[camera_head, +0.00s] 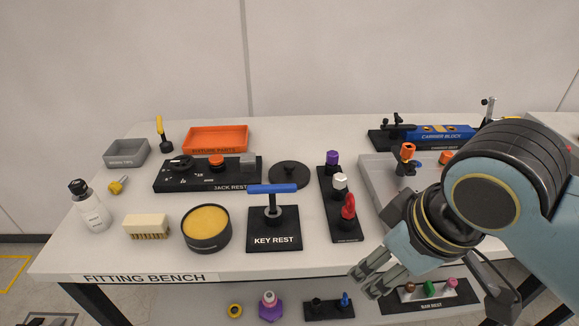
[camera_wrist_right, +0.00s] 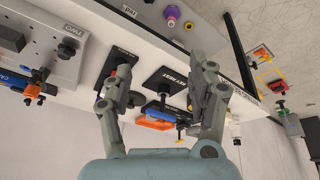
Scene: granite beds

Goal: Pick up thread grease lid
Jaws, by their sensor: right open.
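A flat black disc (camera_head: 289,175), which looks like the thread grease lid, lies on the bench behind the blue-handled key. A round black tin (camera_head: 207,243) with a yellow top surface, apparently the grease, stands at the front left of it. My right gripper (camera_head: 365,282) is at the bench's front edge, right of the key rest and well away from the disc. In the right wrist view my right gripper (camera_wrist_right: 160,66) has its fingers spread with nothing between them. My left gripper is not in view.
The key rest (camera_head: 262,242) with its upright blue T-handle (camera_head: 272,188) stands before the disc. A black rack (camera_head: 344,224) with purple, white and red pieces stands right of it. The jack rest (camera_head: 205,185) is to its left. An orange tray (camera_head: 215,140) is behind.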

